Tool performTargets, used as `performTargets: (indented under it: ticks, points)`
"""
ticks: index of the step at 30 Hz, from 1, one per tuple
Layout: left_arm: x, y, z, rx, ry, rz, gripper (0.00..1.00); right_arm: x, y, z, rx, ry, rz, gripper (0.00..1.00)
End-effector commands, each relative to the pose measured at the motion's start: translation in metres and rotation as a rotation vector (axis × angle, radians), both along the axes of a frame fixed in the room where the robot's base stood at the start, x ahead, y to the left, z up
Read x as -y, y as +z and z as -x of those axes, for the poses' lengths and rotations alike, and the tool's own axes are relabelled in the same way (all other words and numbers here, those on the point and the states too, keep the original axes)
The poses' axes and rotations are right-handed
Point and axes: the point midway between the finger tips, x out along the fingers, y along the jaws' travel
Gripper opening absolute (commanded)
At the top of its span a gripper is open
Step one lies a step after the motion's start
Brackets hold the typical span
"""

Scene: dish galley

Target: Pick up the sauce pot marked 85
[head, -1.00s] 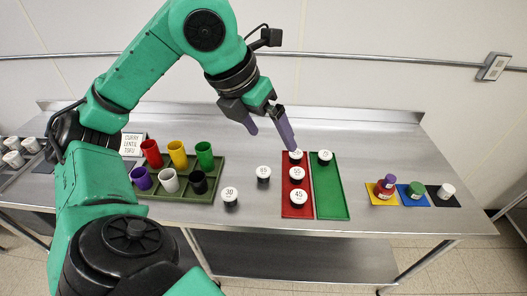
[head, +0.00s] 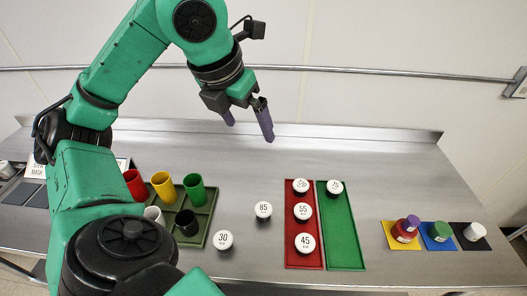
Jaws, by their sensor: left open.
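The sauce pot marked 85 (head: 263,210) has a white lid with black print and a dark body. It stands upright on the bare steel counter, left of the red tray (head: 290,258). My left gripper (head: 248,128) is open and empty, raised over the back of the counter, up from the pot in the picture and apart from it. My right gripper is not in view.
The pot marked 30 (head: 223,240) stands left and nearer. The red tray holds three pots; the green tray (head: 345,245) holds one. Coloured cups stand in a green compartment tray (head: 208,222). Small jars sit on coloured mats at right. The back of the counter is clear.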

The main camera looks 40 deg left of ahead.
Motion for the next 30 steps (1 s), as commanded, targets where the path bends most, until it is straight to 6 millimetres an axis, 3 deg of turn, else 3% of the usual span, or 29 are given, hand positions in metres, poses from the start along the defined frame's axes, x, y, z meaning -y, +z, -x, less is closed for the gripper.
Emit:
performTargets:
  ticks: [1,8,14,24,30]
  points:
    - [0.000,-0.015,0.000,-0.002,-0.001,0.000,1.00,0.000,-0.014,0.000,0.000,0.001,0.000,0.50]
    - [0.000,-0.047,0.000,-0.002,0.000,0.000,1.00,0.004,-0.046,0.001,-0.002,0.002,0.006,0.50]
    - [0.000,-0.092,0.000,-0.002,0.000,0.000,1.00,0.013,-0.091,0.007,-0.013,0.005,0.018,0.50]
    - [0.000,-0.211,0.000,-0.002,0.000,0.000,1.00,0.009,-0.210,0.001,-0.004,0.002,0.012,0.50]
    - [0.000,-0.233,-0.003,-0.003,0.000,0.000,1.00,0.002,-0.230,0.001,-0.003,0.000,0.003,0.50]
